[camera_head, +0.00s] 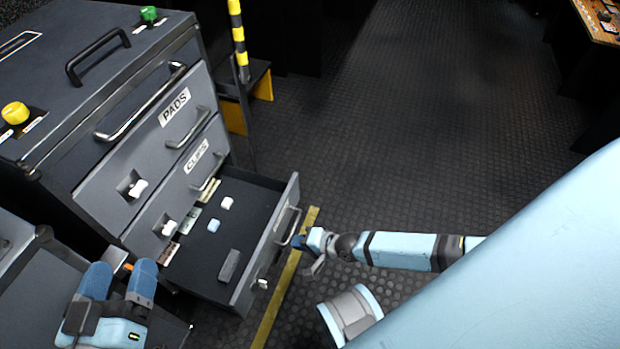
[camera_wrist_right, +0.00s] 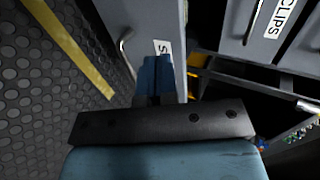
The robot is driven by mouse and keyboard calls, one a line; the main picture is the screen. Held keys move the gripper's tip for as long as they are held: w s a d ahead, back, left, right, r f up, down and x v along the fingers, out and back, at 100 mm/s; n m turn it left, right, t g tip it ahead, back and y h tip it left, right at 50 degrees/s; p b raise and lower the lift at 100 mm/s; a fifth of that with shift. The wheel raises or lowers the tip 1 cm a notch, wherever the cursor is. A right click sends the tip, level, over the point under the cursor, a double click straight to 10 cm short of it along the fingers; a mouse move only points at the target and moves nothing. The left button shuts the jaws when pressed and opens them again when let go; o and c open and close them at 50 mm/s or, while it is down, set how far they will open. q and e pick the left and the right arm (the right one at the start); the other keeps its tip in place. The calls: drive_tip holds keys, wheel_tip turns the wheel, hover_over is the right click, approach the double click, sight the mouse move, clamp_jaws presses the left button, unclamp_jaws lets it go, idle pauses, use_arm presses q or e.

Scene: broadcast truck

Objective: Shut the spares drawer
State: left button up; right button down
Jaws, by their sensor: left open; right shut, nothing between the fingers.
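The spares drawer (camera_head: 255,254) is the lowest drawer of the dark cabinet, below the PADS and CLIPS drawers, and stands pulled well out. Its front shows in the right wrist view (camera_wrist_right: 155,20), with a label (camera_wrist_right: 162,47) starting with S, the rest hidden. Its bar handle (camera_head: 288,226) is on the outer face. My right gripper (camera_head: 304,241) is shut and empty, just in front of the drawer front beside the handle; I cannot tell if it touches. My left gripper (camera_head: 122,272) is open and empty, left of the drawer near the cabinet.
The drawer holds a white piece (camera_head: 227,203), a pale blue piece (camera_head: 214,226) and a dark grey block (camera_head: 229,265). The PADS (camera_head: 150,140) and CLIPS (camera_head: 185,185) drawers look shut. A yellow floor line (camera_head: 275,305) runs in front. The floor beyond is clear.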

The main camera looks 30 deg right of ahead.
sight(268, 236)
drive_tip(key=b+x, duration=0.1)
drive_tip(key=x, duration=0.2)
drive_tip(key=r+b+x, duration=0.1)
drive_tip(key=x, duration=0.2)
drive_tip(key=shift+w+a+f, duration=0.1)
drive_tip(key=shift+w+a, duration=0.15)
drive_tip(key=shift+w, duration=0.1)
use_arm(q)
drive_tip(key=shift+w+a+f+m, duration=0.1)
drive_tip(key=shift+w+f+m, duration=0.15)
drive_tip(key=shift+f, duration=0.4)
drive_tip(key=shift+w+a+f+m, duration=0.1)
drive_tip(key=shift+f+m, duration=0.25)
drive_tip(key=shift+f, duration=0.25)
use_arm(e)
drive_tip(key=shift+w+a, duration=0.45)
drive_tip(key=shift+w, duration=0.15)
